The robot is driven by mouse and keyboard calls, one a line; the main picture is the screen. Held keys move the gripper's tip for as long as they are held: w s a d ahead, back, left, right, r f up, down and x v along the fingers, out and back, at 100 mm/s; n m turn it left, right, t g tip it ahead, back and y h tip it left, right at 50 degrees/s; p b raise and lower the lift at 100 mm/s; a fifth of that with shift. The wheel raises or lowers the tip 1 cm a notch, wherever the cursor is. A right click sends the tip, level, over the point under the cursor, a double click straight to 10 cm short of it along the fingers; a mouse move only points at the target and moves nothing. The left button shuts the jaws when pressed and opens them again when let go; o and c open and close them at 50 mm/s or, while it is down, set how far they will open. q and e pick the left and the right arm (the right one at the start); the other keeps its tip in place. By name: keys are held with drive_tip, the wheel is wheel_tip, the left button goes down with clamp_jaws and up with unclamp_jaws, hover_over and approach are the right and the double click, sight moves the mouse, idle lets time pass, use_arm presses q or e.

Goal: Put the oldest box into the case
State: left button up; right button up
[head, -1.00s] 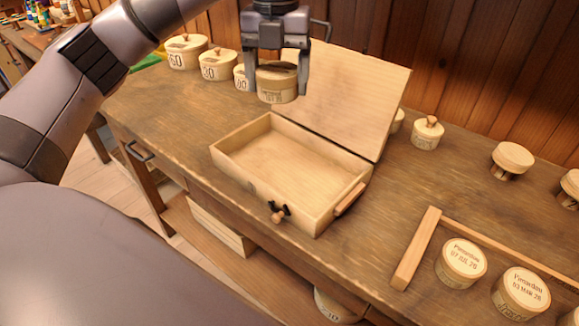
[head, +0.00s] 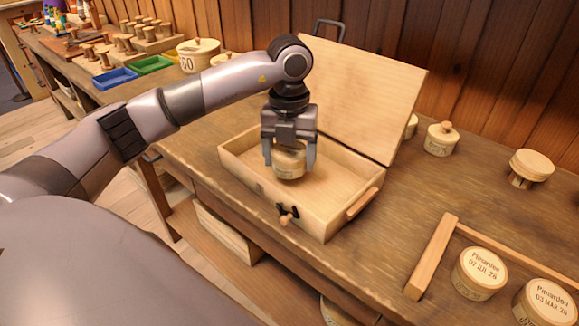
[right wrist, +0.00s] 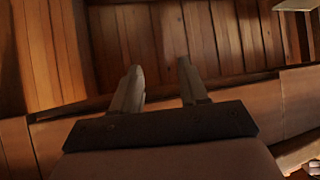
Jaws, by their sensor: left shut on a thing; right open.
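The wooden case (head: 352,213) stands on the bench with its lid (head: 368,90) raised at the back. My left gripper (head: 290,162) is shut on a small round wooden box (head: 289,164) and holds it over the inside of the case. I cannot tell whether the box touches the case floor. Two round boxes with dated lids, one reading 07 JUL 26 (head: 480,272) and one 03 MAR 26 (head: 545,304), stand at the lower right. The held box's date is not readable. My right gripper (right wrist: 160,92) is open and empty in the right wrist view.
A wooden rail (head: 432,257) borders the dated boxes. A knobbed round box (head: 441,139) and a spool-like piece (head: 530,167) stand right of the lid. A large box marked 60 (head: 197,55) and blue (head: 115,78) and green (head: 153,65) trays stand at the back left.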

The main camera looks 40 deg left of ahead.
sight(289, 168)
use_arm(q)
wheel_tip(289, 168, down, 3)
drive_tip(key=shift+f, duration=0.15)
drive_tip(key=shift+f, duration=0.2)
drive_tip(key=o, duration=1)
drive_tip(key=shift+r, duration=0.1)
